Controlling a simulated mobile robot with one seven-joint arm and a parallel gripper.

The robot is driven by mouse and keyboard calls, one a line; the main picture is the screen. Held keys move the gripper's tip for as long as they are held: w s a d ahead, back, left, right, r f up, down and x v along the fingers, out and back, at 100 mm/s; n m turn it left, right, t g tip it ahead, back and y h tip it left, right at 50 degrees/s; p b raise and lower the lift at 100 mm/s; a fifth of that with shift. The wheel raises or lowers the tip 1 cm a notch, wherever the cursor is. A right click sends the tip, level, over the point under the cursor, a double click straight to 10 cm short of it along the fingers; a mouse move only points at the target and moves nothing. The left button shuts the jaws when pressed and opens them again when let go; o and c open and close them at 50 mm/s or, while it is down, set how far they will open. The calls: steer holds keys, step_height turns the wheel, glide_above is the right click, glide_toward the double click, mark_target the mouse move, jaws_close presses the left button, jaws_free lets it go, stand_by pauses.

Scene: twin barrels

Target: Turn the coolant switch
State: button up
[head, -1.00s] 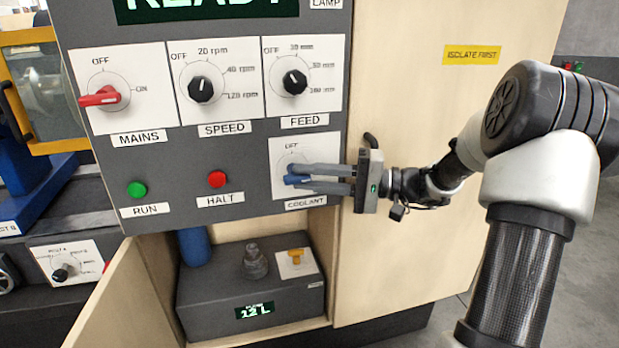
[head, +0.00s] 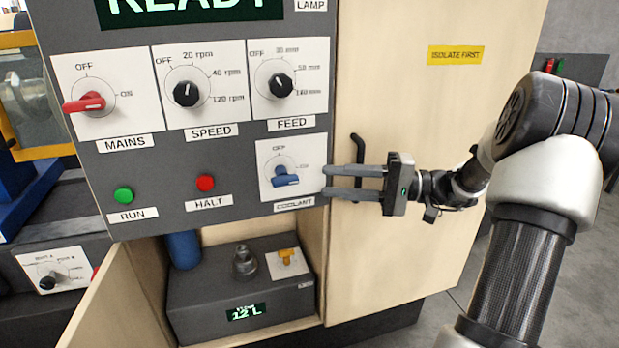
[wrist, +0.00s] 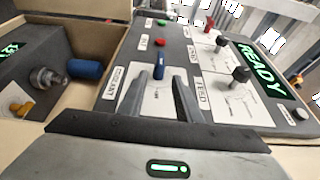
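The coolant switch (head: 284,176) is a blue lever knob on a white plate at the lower right of the grey panel. Its handle lies roughly level in the head view, toward the side marked ON. The label COOLANT is below it and OFF above. My gripper (head: 326,181) is open and empty, with its fingertips just right of the switch plate, apart from the knob. In the wrist view the blue switch (wrist: 159,66) shows beyond and between the open fingers (wrist: 157,105).
The panel also holds a red mains switch (head: 84,102), speed knob (head: 186,94), feed knob (head: 280,86), green run button (head: 123,195) and red halt button (head: 205,183). A black door handle (head: 357,150) stands behind my fingers. An open compartment below holds a coolant tank (head: 190,297).

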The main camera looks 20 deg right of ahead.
steer(key=v, duration=0.8)
steer(key=shift+s+d+p, duration=0.2)
steer(key=shift+d+p, duration=0.1)
steer(key=shift+d, duration=0.05)
steer(key=shift+a, duration=0.1)
